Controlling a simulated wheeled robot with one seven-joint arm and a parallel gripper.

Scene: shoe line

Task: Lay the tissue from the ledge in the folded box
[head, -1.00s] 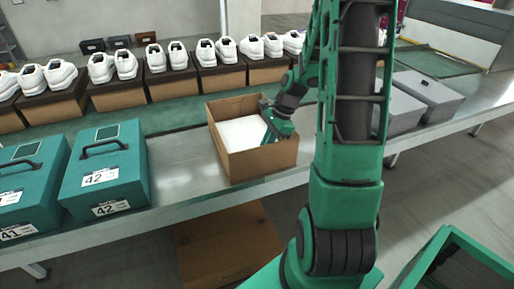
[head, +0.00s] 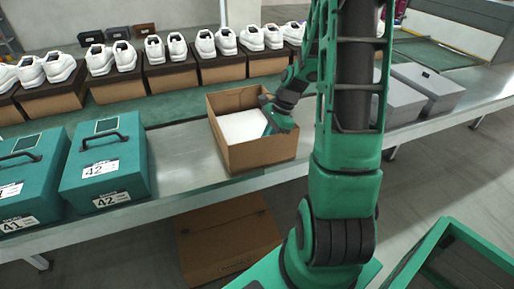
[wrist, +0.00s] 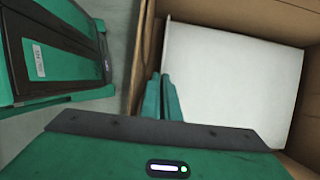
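The tissue is a flat white sheet (head: 241,126) inside the folded box (head: 262,153), an open brown carton on the metal bench. It fills most of the box's inside in the wrist view (wrist: 225,80), where the box wall (wrist: 147,50) shows beside it. My gripper (head: 269,123) reaches down into the box at its right side. In the wrist view its two fingers (wrist: 166,90) are close together at the left edge of the tissue and look shut on it. The fingertips' grip is partly hidden, and so is the box floor.
Green lidded boxes (head: 105,170) stand left of the folded box, grey boxes (head: 428,88) to its right. White shoes on brown boxes (head: 170,77) line the back. A brown carton (head: 230,238) is below the bench. Bare bench lies between the green boxes and the folded box.

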